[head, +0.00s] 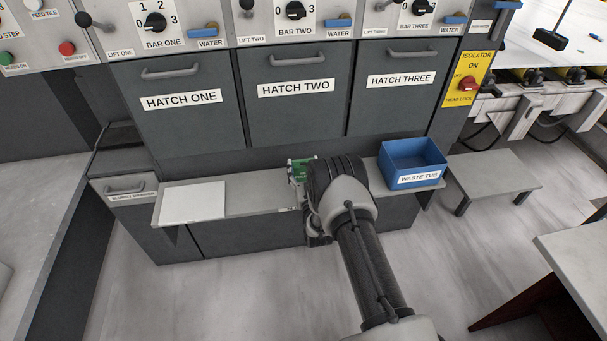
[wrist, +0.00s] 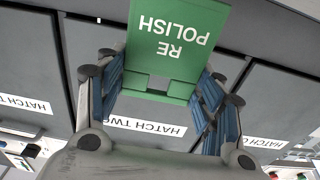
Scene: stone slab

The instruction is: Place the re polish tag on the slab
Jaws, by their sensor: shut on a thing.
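The green re polish tag (wrist: 172,45) is between the fingers of my gripper (wrist: 155,84) in the wrist view, its white lettering upside down there. In the head view the tag (head: 301,168) shows as a small green patch at my gripper (head: 303,180), above the grey ledge under hatch two. My gripper is shut on the tag; my arm hides part of it. A pale slab-like surface (head: 575,22) lies on a roller bed at the top right of the head view, cut by the frame edge and well away from my gripper.
A blue waste tub (head: 412,178) stands on the ledge (head: 250,197) right of my arm. A white flat sheet (head: 193,202) lies on its left part. A low grey bench (head: 492,172) and a pale-topped table (head: 585,245) are at right. Floor between them is clear.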

